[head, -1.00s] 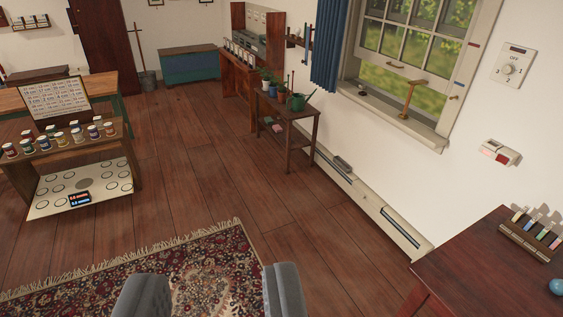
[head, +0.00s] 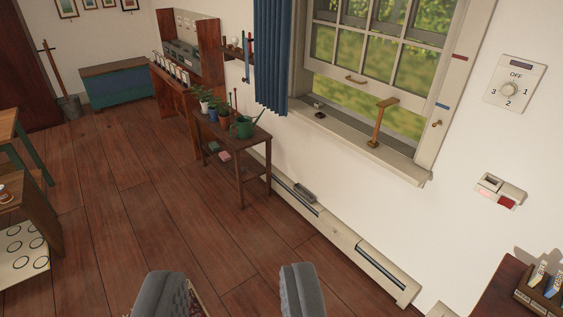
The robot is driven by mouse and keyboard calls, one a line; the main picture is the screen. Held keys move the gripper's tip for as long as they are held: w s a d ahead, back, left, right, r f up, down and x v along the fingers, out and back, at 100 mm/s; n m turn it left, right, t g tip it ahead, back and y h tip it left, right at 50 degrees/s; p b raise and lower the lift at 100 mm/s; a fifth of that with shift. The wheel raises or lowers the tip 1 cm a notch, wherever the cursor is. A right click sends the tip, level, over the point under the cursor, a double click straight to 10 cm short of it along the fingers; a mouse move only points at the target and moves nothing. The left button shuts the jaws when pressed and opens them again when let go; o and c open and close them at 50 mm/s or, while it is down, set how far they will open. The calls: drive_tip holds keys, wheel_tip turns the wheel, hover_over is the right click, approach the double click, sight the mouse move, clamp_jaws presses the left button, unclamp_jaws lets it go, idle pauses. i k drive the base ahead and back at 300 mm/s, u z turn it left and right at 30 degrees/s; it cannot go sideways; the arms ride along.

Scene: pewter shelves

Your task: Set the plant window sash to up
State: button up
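The window (head: 370,80) is on the right-hand wall, to the right of the plant table. Its paned sash (head: 330,72) has a small handle (head: 355,79) on the bottom rail, and an open gap shows below it. A wooden prop (head: 379,122) with a wide top stands upright on the sill (head: 345,135), its top near the bottom rail; I cannot tell if they touch. The frame bears a red mark (head: 459,57) and, lower, a blue mark (head: 442,105) near the rail's level. My gripper (head: 232,285) is open and empty, low in the view, far from the window.
A plant table (head: 240,150) with pots and a green watering can (head: 243,126) stands by the wall. A baseboard heater (head: 335,235) runs beneath the window. A dark red table (head: 492,290) is at lower right, below a wall dial (head: 509,90). The wooden floor (head: 140,215) ahead is clear.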

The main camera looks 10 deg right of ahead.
sight(392, 94)
drive_tip(key=z, duration=0.2)
drive_tip(key=i, duration=1.6)
drive_tip(key=z, duration=0.4)
drive_tip(key=i, duration=1.8)
drive_tip(key=z, duration=0.1)
